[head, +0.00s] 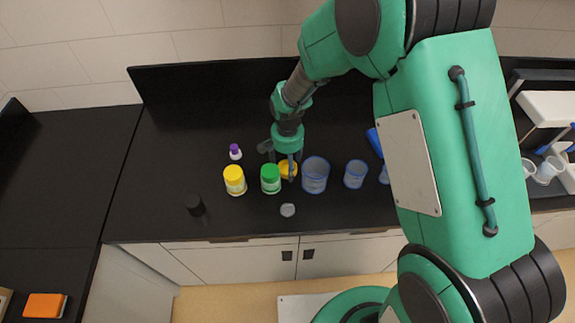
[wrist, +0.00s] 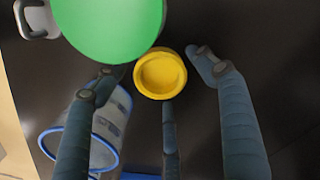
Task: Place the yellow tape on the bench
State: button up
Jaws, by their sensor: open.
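The yellow tape (head: 285,169) is a small round roll beside the green-lidded jar in the head view, partly hidden by my fingers. In the wrist view the yellow tape (wrist: 160,75) shows as a ring with a recessed centre, between the spread fingertips. My gripper (head: 291,170) points down at the tape, with its fingers apart. In the wrist view my gripper (wrist: 150,78) is open around the tape, and I cannot tell whether any finger touches it. The black bench (head: 250,215) lies beneath. Whether the tape rests on it is hard to tell.
The green-lidded jar (head: 270,180) is close on the left, the blue-rimmed beaker (head: 315,176) close on the right. A yellow-lidded jar (head: 235,181), purple-capped bottle (head: 235,152), black cylinder (head: 195,205), small grey item (head: 288,210) and second beaker (head: 355,174) stand around. The bench's left part is clear.

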notch_tip(320, 180, up, 11)
jog(key=p, duration=0.1)
jog(key=shift+r, duration=0.2)
dwell(1.0)
jog(key=s+d+r+n+t, duration=0.1)
jog(key=s+d+r, duration=0.4)
jog(key=r, duration=0.4)
jog(key=s+d+r+n+t, duration=0.15)
jog(key=s+d+r, duration=0.25)
jog(key=r, duration=0.6)
jog(key=s+d+r+n+t, duration=0.1)
jog(key=s+d+r, duration=0.3)
jog(key=s, duration=0.5)
jog(key=s+d+r+n+t, duration=0.1)
jog(key=s+d+r, duration=0.3)
jog(key=s, duration=0.5)
jog(key=shift+r+t, duration=0.35)
jog(key=shift+t, duration=0.2)
jog(key=shift+s, duration=0.1)
